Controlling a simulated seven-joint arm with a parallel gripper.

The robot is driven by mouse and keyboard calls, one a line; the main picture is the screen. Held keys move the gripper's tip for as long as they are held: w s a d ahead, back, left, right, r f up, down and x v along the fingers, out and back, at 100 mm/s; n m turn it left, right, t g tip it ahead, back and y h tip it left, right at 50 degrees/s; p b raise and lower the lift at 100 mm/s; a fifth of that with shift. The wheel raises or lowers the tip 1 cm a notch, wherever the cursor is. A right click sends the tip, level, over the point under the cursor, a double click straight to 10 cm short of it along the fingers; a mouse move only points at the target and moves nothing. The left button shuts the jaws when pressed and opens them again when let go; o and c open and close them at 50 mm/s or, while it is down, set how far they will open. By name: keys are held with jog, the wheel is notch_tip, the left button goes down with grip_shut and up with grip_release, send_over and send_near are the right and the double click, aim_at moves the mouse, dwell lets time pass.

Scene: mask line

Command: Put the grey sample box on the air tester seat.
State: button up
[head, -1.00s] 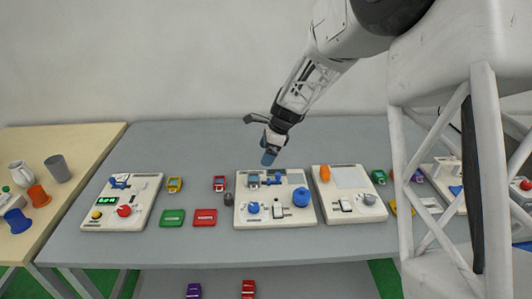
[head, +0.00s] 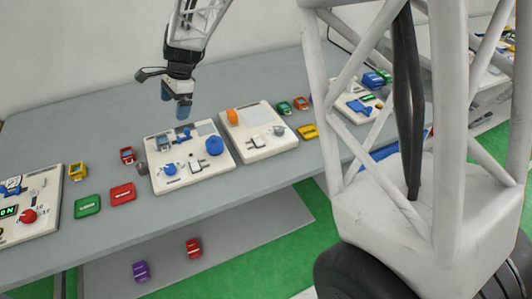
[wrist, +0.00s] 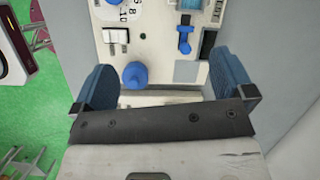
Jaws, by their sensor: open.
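My gripper (head: 175,102) is open and empty above the back of the middle white panel (head: 160,185). In the wrist view my gripper (wrist: 165,82) shows two blue fingers spread on either side of the panel's near edge. A grey-blue block (head: 163,142) sits at the back left of that panel, beside a blue clamp (head: 186,135); it may be the sample box. A small dark grey object (head: 141,168) stands on the table left of the panel. I cannot tell which one is the grey sample box, or which panel part is the air tester seat.
The middle panel also has a large blue knob (head: 214,146) and a small blue knob (head: 170,168). Another panel (head: 262,152) with an orange piece is to its right. Red (head: 127,155) and yellow (head: 77,171) boxes lie left, with flat green (head: 88,206) and red (head: 122,192) pieces.

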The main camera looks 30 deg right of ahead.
jog(key=s+d+r+n+t+h, duration=0.1)
jog(key=s+d+r+n, duration=0.25)
jog(key=s, duration=0.55)
jog(key=s+d+r+n+h, duration=0.1)
jog(key=s+d+r+n, duration=0.3)
jog(key=s, duration=0.5)
jog(key=s+d+n+h, duration=0.1)
jog(key=s+d+n, duration=0.1)
jog(key=s, duration=0.8)
jog(key=s+d+n+t+h, duration=0.1)
jog(key=s+n, duration=0.4)
jog(key=s, duration=0.5)
jog(key=shift+s+d+r, duration=0.2)
jog(key=shift+d+r, duration=0.2)
jog(key=shift+d, duration=0.1)
